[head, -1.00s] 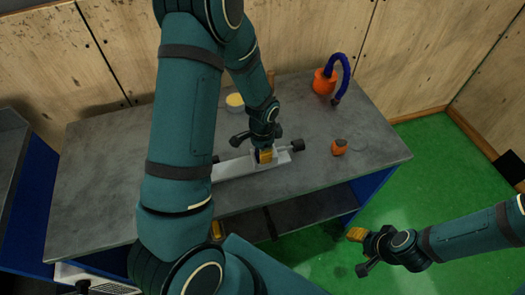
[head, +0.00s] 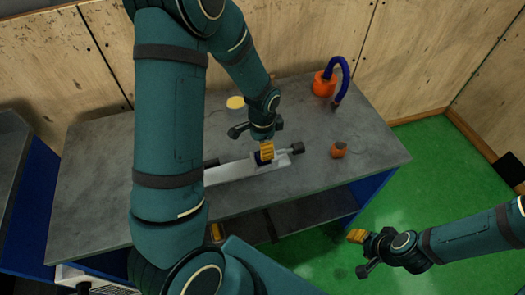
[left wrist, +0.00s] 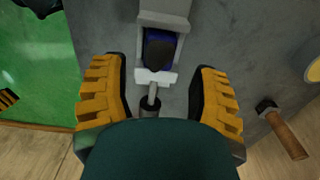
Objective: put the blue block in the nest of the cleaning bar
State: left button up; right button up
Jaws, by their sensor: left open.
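The blue block (left wrist: 160,48) is dark and sits between the light grey walls of the nest in the cleaning bar (left wrist: 165,19). How deep it sits I cannot tell. In the head view, the cleaning bar (head: 230,173) lies along the table and the block (head: 264,158) shows as a small dark patch on it. My left gripper (head: 266,148) is just above the block; in the left wrist view its yellow fingers (left wrist: 162,98) are wide apart and empty. My right gripper (head: 356,236) is away over the floor at the lower right; its jaw gap is unclear.
An orange base with a blue hose (head: 325,83) stands at the back right of the table. A small orange object (head: 338,149) is right of the bar. A yellow disc (head: 235,102) lies behind it. A hammer (left wrist: 287,132) lies nearby. The table's right part is mostly clear.

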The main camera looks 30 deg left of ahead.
pick_arm(q)
notch_tip(320, 180, up, 7)
jog(key=shift+p, duration=0.4)
jog(key=shift+s, duration=0.15)
